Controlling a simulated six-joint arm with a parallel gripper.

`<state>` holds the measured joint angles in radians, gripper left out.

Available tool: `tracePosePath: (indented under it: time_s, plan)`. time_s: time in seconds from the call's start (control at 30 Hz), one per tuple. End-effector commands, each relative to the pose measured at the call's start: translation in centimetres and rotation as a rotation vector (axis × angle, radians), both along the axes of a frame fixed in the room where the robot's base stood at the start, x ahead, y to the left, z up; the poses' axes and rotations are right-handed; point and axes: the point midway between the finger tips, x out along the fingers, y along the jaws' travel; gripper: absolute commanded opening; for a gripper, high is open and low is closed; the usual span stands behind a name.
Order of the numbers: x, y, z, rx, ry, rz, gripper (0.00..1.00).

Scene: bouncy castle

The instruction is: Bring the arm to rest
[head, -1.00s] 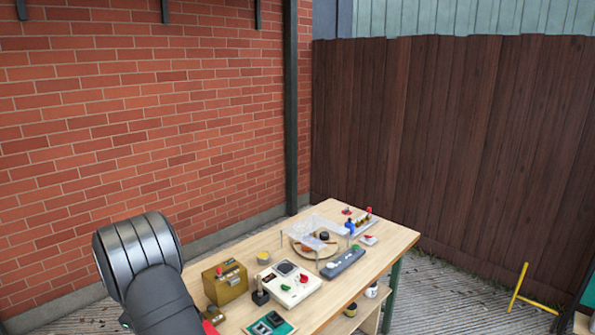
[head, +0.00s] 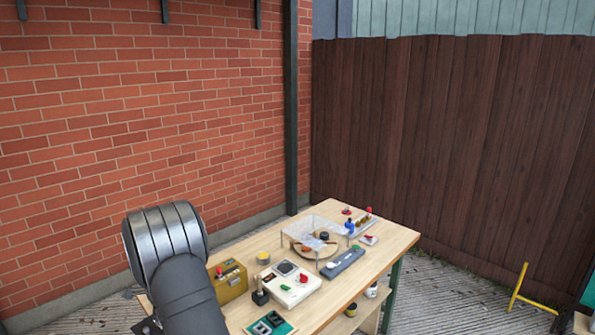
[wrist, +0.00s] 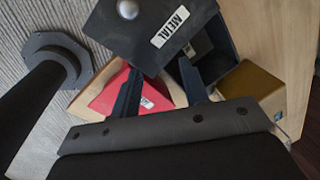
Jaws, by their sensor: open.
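My gripper (wrist: 162,82) shows in the wrist view with its two dark fingers apart. It hangs above a dark bin (wrist: 205,60) and its dark lid (wrist: 135,28), which has a round knob and a label that seems to read METAL. I see nothing held between the fingers. Whether the fingers touch the lid or bin cannot be told. In the head view only my arm shows at the lower left; the gripper is out of sight there.
The wooden table (head: 385,240) carries a brass box (head: 228,280), a white console (head: 287,284), a green panel (head: 270,324) and a clear raised tray (head: 312,226). A red object (wrist: 118,92) lies near the gripper. A brick wall (head: 150,120) stands behind.

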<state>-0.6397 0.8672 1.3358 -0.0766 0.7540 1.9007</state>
Motion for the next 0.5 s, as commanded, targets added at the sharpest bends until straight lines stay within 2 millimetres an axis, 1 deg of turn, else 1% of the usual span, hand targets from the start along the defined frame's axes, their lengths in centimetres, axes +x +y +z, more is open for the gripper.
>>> tracePosePath:
  time_s: [0.5]
  plan:
    - [2.3, -1.5, 0.0, 0.0, 0.001, 0.285, 0.41]
